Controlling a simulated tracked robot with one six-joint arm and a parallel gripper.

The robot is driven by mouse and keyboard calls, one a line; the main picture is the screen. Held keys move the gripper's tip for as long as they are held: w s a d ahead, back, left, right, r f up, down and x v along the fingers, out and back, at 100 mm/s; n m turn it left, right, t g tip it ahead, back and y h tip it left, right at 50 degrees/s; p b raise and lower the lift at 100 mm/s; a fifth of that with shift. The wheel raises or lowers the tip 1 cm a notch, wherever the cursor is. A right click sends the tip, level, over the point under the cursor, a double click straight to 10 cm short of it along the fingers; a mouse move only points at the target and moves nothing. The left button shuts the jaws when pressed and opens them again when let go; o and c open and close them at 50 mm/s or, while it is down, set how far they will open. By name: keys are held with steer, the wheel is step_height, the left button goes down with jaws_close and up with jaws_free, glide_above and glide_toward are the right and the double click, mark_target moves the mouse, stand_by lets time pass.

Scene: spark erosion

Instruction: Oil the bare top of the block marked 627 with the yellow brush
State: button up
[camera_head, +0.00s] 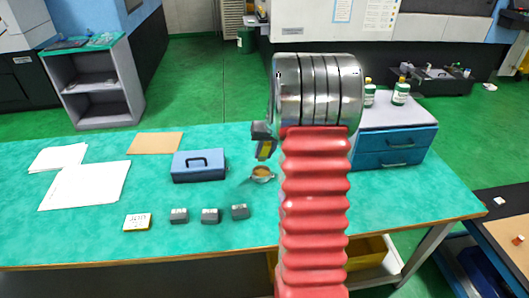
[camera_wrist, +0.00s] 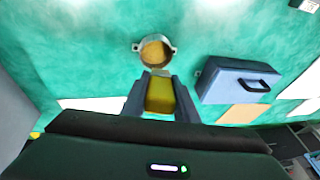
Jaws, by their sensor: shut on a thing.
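My gripper (camera_head: 262,136) is shut on the yellow brush (camera_wrist: 160,98), which also shows small below the jaws in the head view (camera_head: 265,150). A small round metal pot (camera_head: 262,175) with amber contents stands on the table. In the wrist view the pot (camera_wrist: 154,52) lies just beyond the brush, which appears apart from it. Three small grey blocks, left (camera_head: 179,216), middle (camera_head: 210,216) and right (camera_head: 240,211), sit in a row near the front edge. Their markings are too small to read, so I cannot tell which is 627.
A card with writing (camera_head: 137,222) lies left of the blocks. A blue toolbox (camera_head: 199,166) stands left of the pot. White papers (camera_head: 85,185) and a brown sheet (camera_head: 155,143) lie farther left. A drawer unit (camera_head: 395,140) with bottles on top stands at right.

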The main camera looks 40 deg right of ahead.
steer(key=shift+f, duration=0.1)
steer(key=shift+f, duration=2.9)
steer(key=shift+f, duration=0.25)
steer(key=shift+s+f, duration=0.2)
steer(key=shift+f, duration=0.3)
stand_by(2.4)
steer(key=shift+w+r, duration=0.15)
steer(key=shift+r, duration=1.75)
steer(key=shift+w+r, duration=0.1)
steer(key=shift+r, duration=1.8)
